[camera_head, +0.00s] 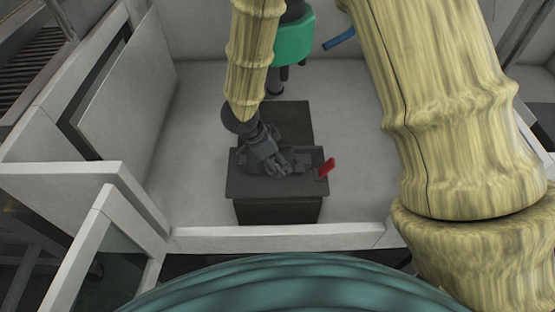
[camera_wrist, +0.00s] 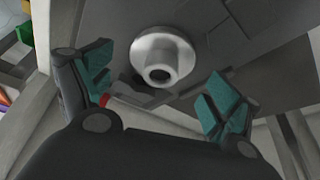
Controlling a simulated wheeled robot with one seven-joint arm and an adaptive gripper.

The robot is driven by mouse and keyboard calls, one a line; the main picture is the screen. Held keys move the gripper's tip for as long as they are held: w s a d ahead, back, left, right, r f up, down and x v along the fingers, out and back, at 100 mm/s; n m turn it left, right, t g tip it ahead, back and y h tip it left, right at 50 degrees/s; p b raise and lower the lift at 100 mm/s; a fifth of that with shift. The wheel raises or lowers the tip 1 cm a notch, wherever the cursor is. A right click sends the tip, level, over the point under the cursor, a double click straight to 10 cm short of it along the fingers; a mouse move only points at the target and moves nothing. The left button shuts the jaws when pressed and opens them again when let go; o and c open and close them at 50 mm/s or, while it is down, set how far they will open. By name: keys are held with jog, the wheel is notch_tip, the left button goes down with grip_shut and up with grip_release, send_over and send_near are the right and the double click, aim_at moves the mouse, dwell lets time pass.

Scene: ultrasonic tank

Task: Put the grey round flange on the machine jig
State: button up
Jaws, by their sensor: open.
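The grey round flange (camera_wrist: 163,60) shows in the wrist view as a pale wide disc with a raised, bored hub facing my camera. It is at or just above the dark plate of the machine jig (camera_wrist: 265,35); I cannot tell whether it touches. My gripper (camera_wrist: 157,82) is open, with its teal-padded fingers to either side of and below the flange in the picture, apart from it. In the head view my gripper (camera_head: 278,165) is over the dark block of the jig (camera_head: 275,190). The flange is not discernible there, probably hidden by my gripper.
A red lever (camera_head: 327,168) stands at the jig's right side. Pale tank walls surround the jig, with a front rim (camera_head: 280,236) near me. A green machine head (camera_head: 295,42) hangs behind. The tank floor left of the jig is clear.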

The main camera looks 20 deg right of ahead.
jog(key=b+v, duration=0.1)
jog(key=v, duration=0.9)
jog(key=shift+r, duration=0.35)
